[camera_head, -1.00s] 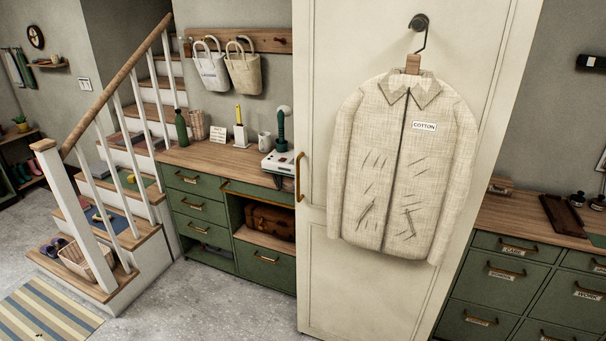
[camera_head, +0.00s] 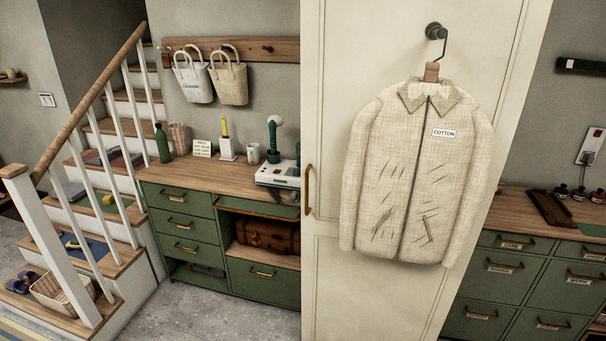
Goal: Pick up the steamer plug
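A steamer (camera_head: 279,174) with a white base and a dark green upright wand stands at the right end of the left wooden counter, beside the cream door. I cannot make out a plug on it. On the far right wall is a white plate (camera_head: 592,146) with a small dark thing at its lower edge, too small to tell whether it is a plug. A cream jacket (camera_head: 415,180) labelled COTTON, with crease marks, hangs from a hook on the door. Neither of my grippers is in view.
The cream door (camera_head: 328,110) stands between the left counter (camera_head: 205,177) and the right counter (camera_head: 490,213), both over green drawers. A dark tray (camera_head: 550,208) and small dark bottles are on the right counter. Stairs with a railing rise at left. Grey floor (camera_head: 215,315) is clear.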

